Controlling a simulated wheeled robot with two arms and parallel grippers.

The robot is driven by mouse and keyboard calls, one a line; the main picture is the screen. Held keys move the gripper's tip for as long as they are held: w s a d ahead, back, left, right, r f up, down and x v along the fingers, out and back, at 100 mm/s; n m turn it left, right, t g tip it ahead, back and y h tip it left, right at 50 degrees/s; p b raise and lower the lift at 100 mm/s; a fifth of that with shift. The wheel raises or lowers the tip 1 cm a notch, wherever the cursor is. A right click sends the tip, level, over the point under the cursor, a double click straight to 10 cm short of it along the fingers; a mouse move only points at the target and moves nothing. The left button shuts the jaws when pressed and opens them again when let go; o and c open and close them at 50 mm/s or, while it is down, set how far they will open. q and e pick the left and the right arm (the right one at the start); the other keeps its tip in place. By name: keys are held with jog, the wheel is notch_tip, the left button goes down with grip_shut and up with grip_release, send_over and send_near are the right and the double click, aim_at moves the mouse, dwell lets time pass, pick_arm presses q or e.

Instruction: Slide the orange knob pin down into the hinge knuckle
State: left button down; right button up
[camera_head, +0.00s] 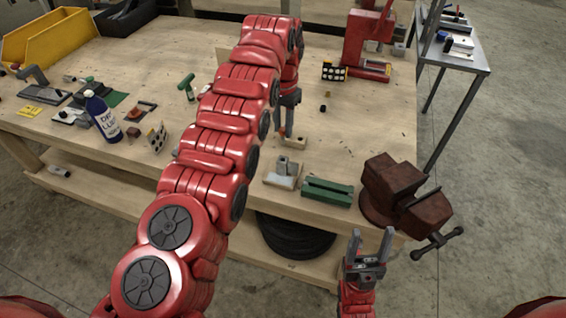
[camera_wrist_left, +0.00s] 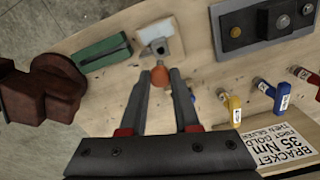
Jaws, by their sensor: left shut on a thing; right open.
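The orange knob pin (camera_wrist_left: 159,77) shows between my left gripper's (camera_wrist_left: 159,82) fingertips in the left wrist view. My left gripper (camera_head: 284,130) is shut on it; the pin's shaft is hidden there. The hinge knuckle (camera_head: 283,166) is a grey metal part on a pale plate on the bench, in front of my left gripper in the head view. In the left wrist view the hinge (camera_wrist_left: 160,44) lies just beyond the knob. I cannot tell whether the pin touches the knuckle. My right gripper (camera_head: 369,248) is open and empty, off the bench's front edge.
A green block (camera_head: 328,192) stands right beside the hinge, with a dark red vise (camera_head: 395,190) at the bench corner. A small tan block (camera_head: 297,143) lies by my left gripper. A blue-white bottle (camera_head: 101,116) stands at left. A red press (camera_head: 368,45) stands at the back.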

aim_at(283, 144)
pick_arm(q)
notch_tip(283, 144, down, 3)
jog(key=shift+a+r+b, duration=0.1)
jog(key=shift+r+b, duration=0.05)
jog(key=shift+b, duration=0.15)
notch_tip(283, 144, down, 2)
jog(key=shift+w+p, duration=0.1)
jog(key=shift+p, duration=0.6)
notch_tip(283, 144, down, 2)
jog(key=shift+p, duration=0.45)
notch_tip(283, 144, down, 2)
jog(key=shift+f+p, duration=0.25)
jog(key=shift+p, duration=0.25)
jog(key=shift+f, duration=0.35)
jog(key=shift+f, duration=0.1)
